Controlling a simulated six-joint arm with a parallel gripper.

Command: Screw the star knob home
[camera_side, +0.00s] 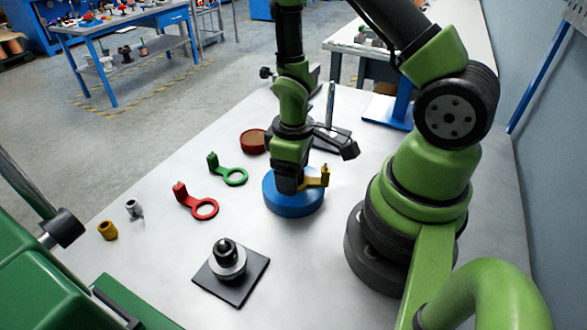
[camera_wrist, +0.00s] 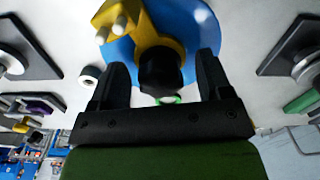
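The black star knob (camera_wrist: 160,70) shows between my gripper's fingers in the wrist view, against a yellow bracket (camera_wrist: 157,22) on a blue disc (camera_wrist: 203,22). My gripper (camera_wrist: 160,80) is open, with one black finger on each side of the knob and a visible gap on both sides. In the side view my gripper (camera_side: 287,184) points down over the blue disc (camera_side: 293,205). The yellow bracket (camera_side: 318,178) sticks out to its right. The knob is hidden behind my gripper there, and its thread cannot be seen.
A red ring bracket (camera_side: 186,197), a green ring bracket (camera_side: 212,163) and a brown-red round part (camera_side: 253,140) lie to the left. A black plate (camera_side: 248,284) carries a grey cylinder in front. A thin upright rod (camera_side: 330,103) stands behind. Small brass (camera_side: 108,230) and silver (camera_side: 133,208) pieces sit farther left.

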